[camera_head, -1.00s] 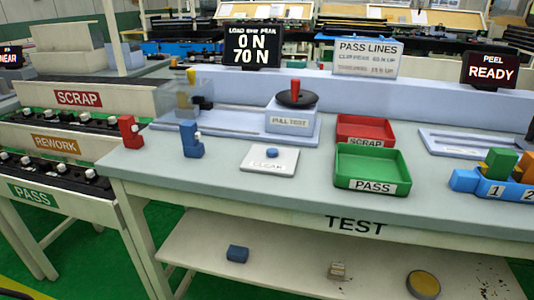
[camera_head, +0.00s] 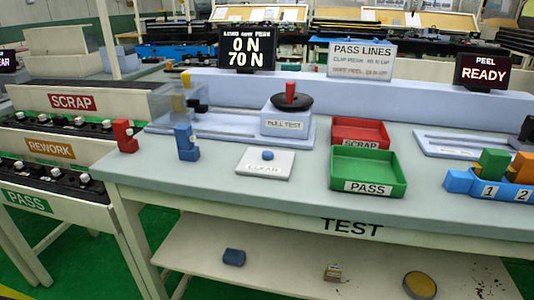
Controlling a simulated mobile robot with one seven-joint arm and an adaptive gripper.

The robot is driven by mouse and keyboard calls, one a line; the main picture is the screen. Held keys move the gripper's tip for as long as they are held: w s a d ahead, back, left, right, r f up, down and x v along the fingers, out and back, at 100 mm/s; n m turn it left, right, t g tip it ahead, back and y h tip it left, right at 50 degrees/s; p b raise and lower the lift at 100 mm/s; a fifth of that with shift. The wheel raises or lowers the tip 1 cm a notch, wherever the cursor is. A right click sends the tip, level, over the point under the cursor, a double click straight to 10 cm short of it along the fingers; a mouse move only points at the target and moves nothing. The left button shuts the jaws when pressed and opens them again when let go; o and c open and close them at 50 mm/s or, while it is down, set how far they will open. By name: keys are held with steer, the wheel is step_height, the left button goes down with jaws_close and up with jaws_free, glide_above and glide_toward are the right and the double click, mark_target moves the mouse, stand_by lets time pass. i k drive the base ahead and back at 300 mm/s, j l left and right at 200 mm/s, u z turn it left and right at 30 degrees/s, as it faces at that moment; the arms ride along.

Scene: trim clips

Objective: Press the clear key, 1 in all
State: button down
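The clear key is a small blue round button (camera_head: 267,155) on a flat white plate (camera_head: 264,169) labelled CLEAR. It sits on the TEST bench, left of the green PASS tray and in front of the pull test station. Nothing covers the key. The load and peak display (camera_head: 246,48) behind it reads 0 N and 70 N. My gripper is not in the head view.
The pull test unit (camera_head: 286,122) with a red knob (camera_head: 291,91) stands behind the key. A red SCRAP tray (camera_head: 361,132) and green PASS tray (camera_head: 368,173) lie right. Blue (camera_head: 187,142) and red (camera_head: 125,136) clips stand left. Open bench surrounds the key plate.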

mark_target(268, 155)
steer(key=i+l+u, duration=0.1)
steer(key=l+u, duration=0.25)
steer(key=u, duration=0.15)
steer(key=l+u, duration=0.55)
steer(key=l, duration=0.75)
steer(key=l+u, duration=0.15)
steer(key=l, duration=0.7)
steer(key=k, duration=0.05)
